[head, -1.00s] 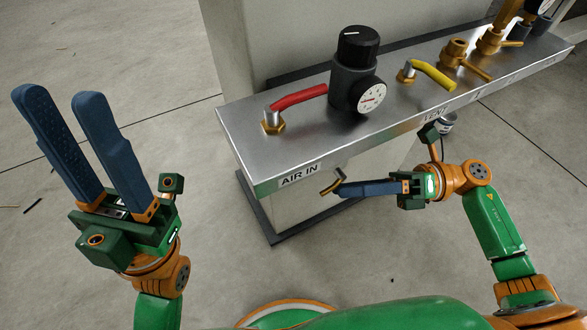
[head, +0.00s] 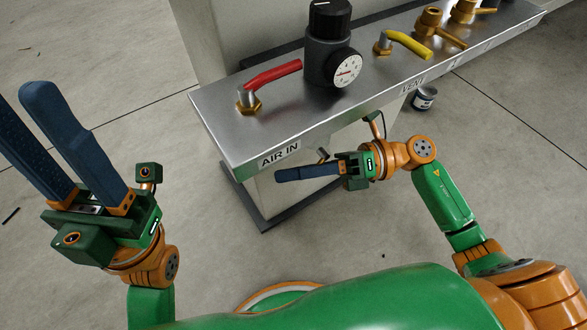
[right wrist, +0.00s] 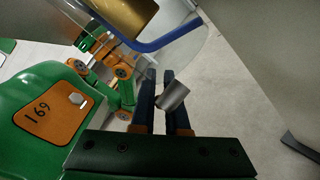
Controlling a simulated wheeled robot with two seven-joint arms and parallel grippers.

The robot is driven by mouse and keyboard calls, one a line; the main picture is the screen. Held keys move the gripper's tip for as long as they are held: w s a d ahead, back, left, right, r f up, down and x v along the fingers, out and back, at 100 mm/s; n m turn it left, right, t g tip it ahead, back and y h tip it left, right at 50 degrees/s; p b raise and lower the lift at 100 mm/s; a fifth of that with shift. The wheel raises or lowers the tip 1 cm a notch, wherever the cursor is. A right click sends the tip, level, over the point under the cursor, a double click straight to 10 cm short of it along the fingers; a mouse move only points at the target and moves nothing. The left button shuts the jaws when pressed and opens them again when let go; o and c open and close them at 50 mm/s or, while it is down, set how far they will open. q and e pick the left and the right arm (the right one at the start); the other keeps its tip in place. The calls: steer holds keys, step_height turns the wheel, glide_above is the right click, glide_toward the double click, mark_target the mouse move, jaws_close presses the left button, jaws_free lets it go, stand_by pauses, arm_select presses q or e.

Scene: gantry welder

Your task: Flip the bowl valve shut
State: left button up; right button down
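In the right wrist view a clear bowl (right wrist: 185,45) with a blue band and a brass-coloured part hangs at the top. A short grey cylinder (right wrist: 173,96), perhaps part of the bowl valve, crosses in front of my right fingers. A small metal piece (head: 323,154) shows under the panel's front edge in the head view. My right gripper (head: 290,174) is just below it, its fingers pointing left. In the wrist view a narrow gap shows between its fingers (right wrist: 159,80), with no clear grip on the cylinder. My left gripper (head: 20,105) is open and empty at the far left.
The steel panel (head: 222,130) carries a red lever (head: 272,74), a black regulator with a gauge (head: 347,70), a yellow lever (head: 408,43) and brass valves (head: 437,24). The pedestal (head: 268,195) stands below.

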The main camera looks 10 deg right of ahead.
steer(key=r+y+b, duration=0.1)
steer(key=m+y+b, duration=0.1)
steer(key=y, duration=0.1)
steer(key=shift+r+t, duration=0.3)
steer(key=shift+r, duration=0.1)
steer(key=c, duration=0.9)
jaws_free()
steer(key=shift+c, duration=0.2)
steer(key=v, duration=0.7)
steer(key=shift+d+f, duration=0.1)
